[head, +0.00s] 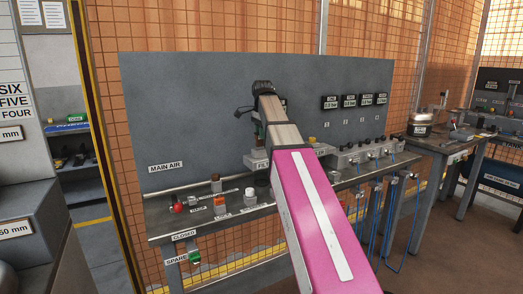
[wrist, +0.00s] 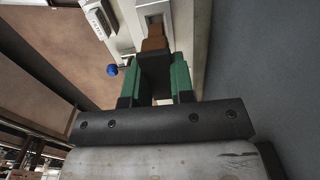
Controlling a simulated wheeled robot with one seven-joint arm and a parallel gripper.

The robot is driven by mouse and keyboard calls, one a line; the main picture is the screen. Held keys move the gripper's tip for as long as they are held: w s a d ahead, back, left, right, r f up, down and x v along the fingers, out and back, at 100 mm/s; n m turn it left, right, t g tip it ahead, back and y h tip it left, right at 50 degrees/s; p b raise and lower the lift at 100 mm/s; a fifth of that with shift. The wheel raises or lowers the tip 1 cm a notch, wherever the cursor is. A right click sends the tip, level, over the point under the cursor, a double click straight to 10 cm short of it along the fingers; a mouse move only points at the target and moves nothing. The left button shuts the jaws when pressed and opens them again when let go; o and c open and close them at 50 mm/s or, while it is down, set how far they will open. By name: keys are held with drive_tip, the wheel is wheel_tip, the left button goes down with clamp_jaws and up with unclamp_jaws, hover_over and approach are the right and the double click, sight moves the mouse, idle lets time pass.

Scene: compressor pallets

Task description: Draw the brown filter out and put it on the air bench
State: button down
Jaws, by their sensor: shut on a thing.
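The brown filter (wrist: 153,43) shows in the wrist view as a brown block in front of a light grey housing (wrist: 152,14). My gripper (wrist: 156,72) has its green fingers shut on it, with a dark part between them. I cannot tell how far the filter sits inside the housing. In the head view my gripper (head: 259,130) is at the back panel, above a part-hidden label starting "FIL"; my arm hides the filter there. The air bench (head: 160,229) is the grey bench below the "MAIN AIR" panel.
On the bench stand a red knob (head: 177,207), a brown-topped piece (head: 216,183), an orange piece (head: 221,200) and a white-topped piece (head: 250,196). Grey valve blocks with blue hoses (head: 377,215) are at right. A green piece (head: 195,257) is by the "SPARE" label.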

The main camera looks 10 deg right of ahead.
drive_tip(key=shift+r, duration=0.9)
drive_tip(key=shift+r, duration=0.25)
drive_tip(key=shift+s+f, duration=0.1)
